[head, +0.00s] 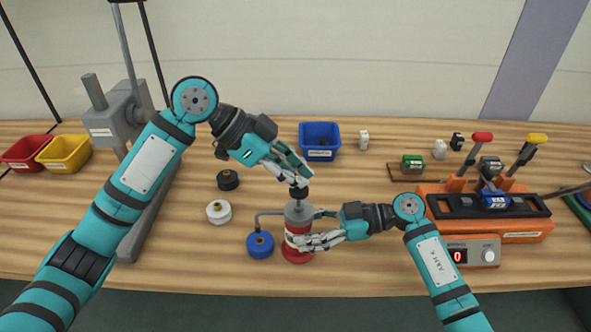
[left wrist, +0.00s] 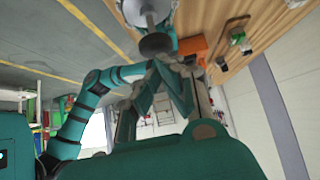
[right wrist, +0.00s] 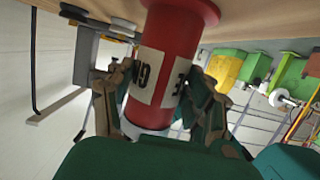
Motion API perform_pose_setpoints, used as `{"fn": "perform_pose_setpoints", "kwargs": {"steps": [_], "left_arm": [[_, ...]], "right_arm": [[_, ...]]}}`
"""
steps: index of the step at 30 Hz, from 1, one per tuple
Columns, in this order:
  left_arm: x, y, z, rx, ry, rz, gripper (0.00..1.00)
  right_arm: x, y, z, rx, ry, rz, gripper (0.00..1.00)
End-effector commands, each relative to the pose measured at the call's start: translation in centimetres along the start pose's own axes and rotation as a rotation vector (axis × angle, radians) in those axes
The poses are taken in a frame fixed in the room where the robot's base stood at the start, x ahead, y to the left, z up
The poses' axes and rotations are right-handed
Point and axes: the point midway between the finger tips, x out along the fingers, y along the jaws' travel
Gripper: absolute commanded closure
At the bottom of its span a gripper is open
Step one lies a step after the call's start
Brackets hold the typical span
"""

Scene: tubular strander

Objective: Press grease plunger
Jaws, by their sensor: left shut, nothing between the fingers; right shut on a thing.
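The grease pump (head: 298,252) stands upright on the table, a red cylinder with a white label and a grey top. My right gripper (head: 300,240) is shut around the red body from the right. The right wrist view shows the red cylinder (right wrist: 165,60) between its fingers.
A blue round part (head: 260,245) sits under the pump's side spout. A white part (head: 218,211) and a black part (head: 228,180) lie to the left. A blue bin (head: 320,155) stands behind. An orange machine (head: 520,228) with levers is at right. A grey stand (head: 135,235) is at left.

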Motion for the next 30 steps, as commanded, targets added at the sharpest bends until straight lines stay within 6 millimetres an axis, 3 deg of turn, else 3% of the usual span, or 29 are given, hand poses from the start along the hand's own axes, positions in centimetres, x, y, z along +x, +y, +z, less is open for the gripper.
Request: {"fn": "perform_pose_setpoints", "kwargs": {"steps": [11,20,25,30], "left_arm": [[2.1,0.1,2.2,-0.003,-0.002,0.003,1.00],[2.2,0.1,2.3,-0.003,-0.005,0.004,1.00],[1.5,0.0,1.5,0.000,-0.004,0.001,1.00],[-0.9,-0.1,-1.0,0.006,0.001,-0.004,1.00]], "right_arm": [[0.0,0.0,0.0,0.001,0.000,0.000,0.82],[0.0,0.0,0.0,0.000,0.001,0.000,0.82],[0.0,0.0,0.0,0.000,0.001,0.000,0.82],[0.0,0.0,0.0,0.000,0.001,0.000,0.82]]}}
